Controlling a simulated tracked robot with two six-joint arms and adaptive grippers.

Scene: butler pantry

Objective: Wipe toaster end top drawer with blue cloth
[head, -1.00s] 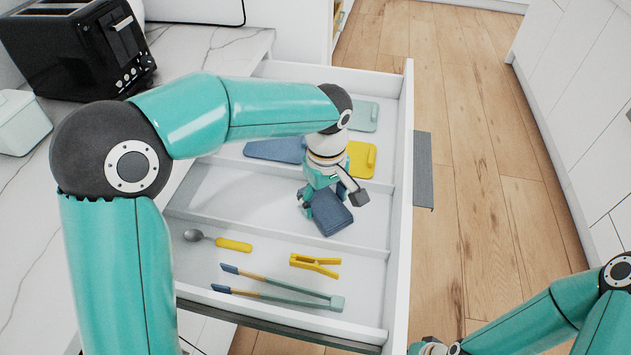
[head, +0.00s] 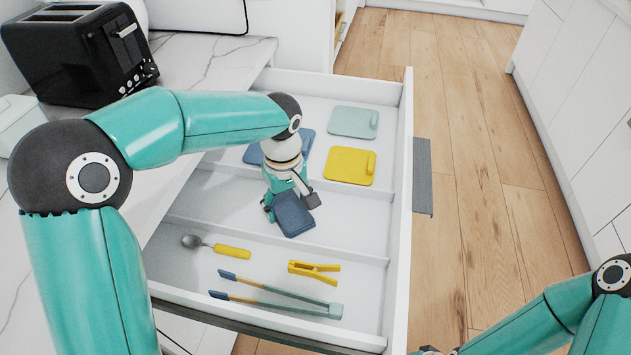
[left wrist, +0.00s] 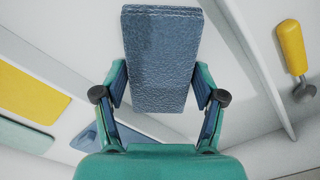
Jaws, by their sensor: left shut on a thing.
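The blue cloth (head: 293,214) is a folded, dark blue pad in the middle compartment of the open white drawer (head: 357,211). My left gripper (head: 291,199) is shut on it, over that compartment. In the left wrist view the cloth (left wrist: 161,58) sits between both fingers (left wrist: 160,95), and whether it touches the drawer floor cannot be told. The black toaster (head: 82,50) stands on the counter at the upper left. Of my right arm, only links show at the lower right; its fingers cannot be made out.
The back compartment holds a yellow board (head: 345,168), a pale green board (head: 347,122) and a blue board (head: 306,143). The front one holds a spoon (head: 232,250), a yellow clip (head: 313,271) and tongs (head: 275,305). Low dividers separate them. The middle compartment's right part is bare.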

